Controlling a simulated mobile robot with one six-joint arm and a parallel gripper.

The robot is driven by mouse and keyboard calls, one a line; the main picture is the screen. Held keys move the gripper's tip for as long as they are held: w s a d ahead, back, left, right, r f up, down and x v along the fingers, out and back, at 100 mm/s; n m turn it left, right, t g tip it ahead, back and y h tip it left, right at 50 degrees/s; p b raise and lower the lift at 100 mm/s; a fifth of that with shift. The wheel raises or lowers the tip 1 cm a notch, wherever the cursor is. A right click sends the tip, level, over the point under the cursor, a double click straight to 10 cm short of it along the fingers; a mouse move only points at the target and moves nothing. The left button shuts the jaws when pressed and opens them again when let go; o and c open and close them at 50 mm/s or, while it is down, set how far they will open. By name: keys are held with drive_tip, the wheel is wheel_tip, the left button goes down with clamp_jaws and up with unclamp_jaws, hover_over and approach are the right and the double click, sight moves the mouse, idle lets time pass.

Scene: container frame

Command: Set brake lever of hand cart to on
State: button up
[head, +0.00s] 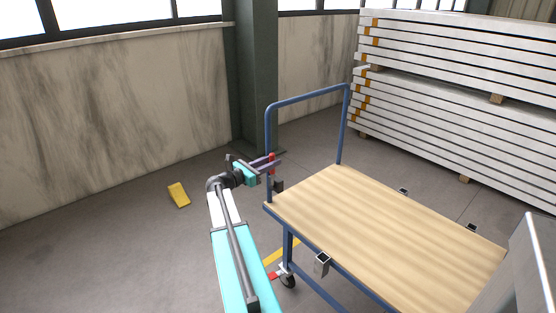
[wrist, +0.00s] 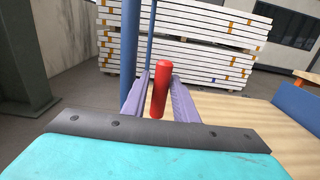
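The hand cart has a wooden deck (head: 385,225) and a blue push-bar frame (head: 306,96). The brake lever is a red handle (head: 272,158) beside the frame's near-left post, with a dark block (head: 278,185) just below it. My gripper (head: 268,162) is at the lever. In the wrist view the red lever (wrist: 161,92) stands nearly upright, slightly tilted, between the two purple fingers of my gripper (wrist: 159,90). The fingers are apart, with some gap visible on both sides of the lever's lower end. Whether either fingertip touches it I cannot tell.
Stacked white panels (head: 450,90) stand behind the cart at the right. A dark green column (head: 257,75) and a marbled wall (head: 110,115) are behind my arm. A yellow object (head: 179,195) lies on the floor at the left. A caster (head: 287,279) shows under the deck.

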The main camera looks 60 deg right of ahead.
drive_tip(key=shift+x, duration=2.25)
